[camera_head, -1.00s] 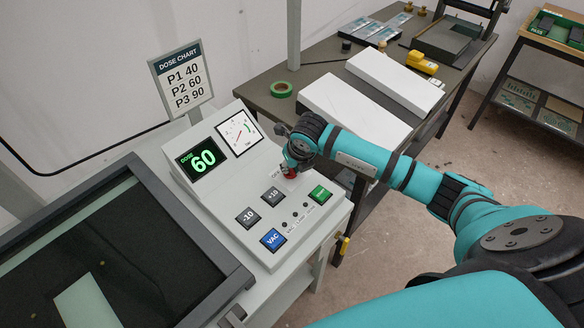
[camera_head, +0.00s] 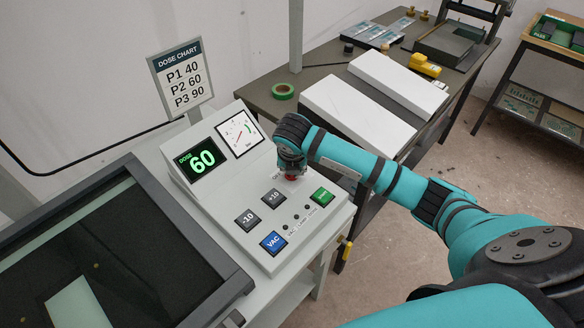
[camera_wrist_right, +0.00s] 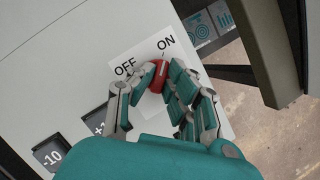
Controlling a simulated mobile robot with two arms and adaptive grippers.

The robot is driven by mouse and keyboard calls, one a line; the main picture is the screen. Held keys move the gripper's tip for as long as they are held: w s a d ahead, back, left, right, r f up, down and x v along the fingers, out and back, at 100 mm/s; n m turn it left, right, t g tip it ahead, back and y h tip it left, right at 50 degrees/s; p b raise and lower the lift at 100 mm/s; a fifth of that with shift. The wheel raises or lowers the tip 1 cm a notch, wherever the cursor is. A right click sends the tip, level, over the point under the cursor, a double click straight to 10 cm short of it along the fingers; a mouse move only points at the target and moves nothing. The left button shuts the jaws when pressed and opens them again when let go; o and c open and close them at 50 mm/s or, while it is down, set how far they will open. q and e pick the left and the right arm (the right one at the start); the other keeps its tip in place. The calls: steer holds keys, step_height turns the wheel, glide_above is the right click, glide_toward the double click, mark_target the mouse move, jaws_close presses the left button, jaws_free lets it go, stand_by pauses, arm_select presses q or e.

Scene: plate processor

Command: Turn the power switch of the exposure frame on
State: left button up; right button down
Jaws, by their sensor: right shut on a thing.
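The exposure frame's control panel (camera_head: 228,212) is lit, with a green dose display (camera_head: 202,159) reading 60. My right gripper (camera_head: 290,168) is down at the panel's upper right, over the red power switch (camera_head: 291,178), which it mostly hides in the head view. In the right wrist view, the red switch (camera_wrist_right: 158,76) stands between the printed OFF and ON labels, its top end nearer ON. My right gripper's fingers (camera_wrist_right: 155,84) are closed around it from both sides. My left gripper is not in view.
Buttons -10 (camera_head: 247,220), +10 (camera_head: 274,198), VAC (camera_head: 273,243) and a green one (camera_head: 321,197) lie close below the switch. The glass exposure bed (camera_head: 100,240) is at left. A dark table (camera_head: 290,105) with white boxes stands behind.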

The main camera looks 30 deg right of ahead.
steer(key=shift+s+a+f, duration=0.1)
steer(key=shift+s+f, duration=0.1)
steer(key=shift+f, duration=0.15)
steer(key=c, duration=1.4)
jaws_free()
steer(key=shift+w, duration=0.1)
steer(key=shift+o, duration=0.3)
steer(key=shift+w, duration=0.1)
steer(key=shift+r, duration=0.15)
steer(key=shift+r, duration=0.1)
steer(key=shift+r, duration=0.4)
steer(key=v, duration=1.1)
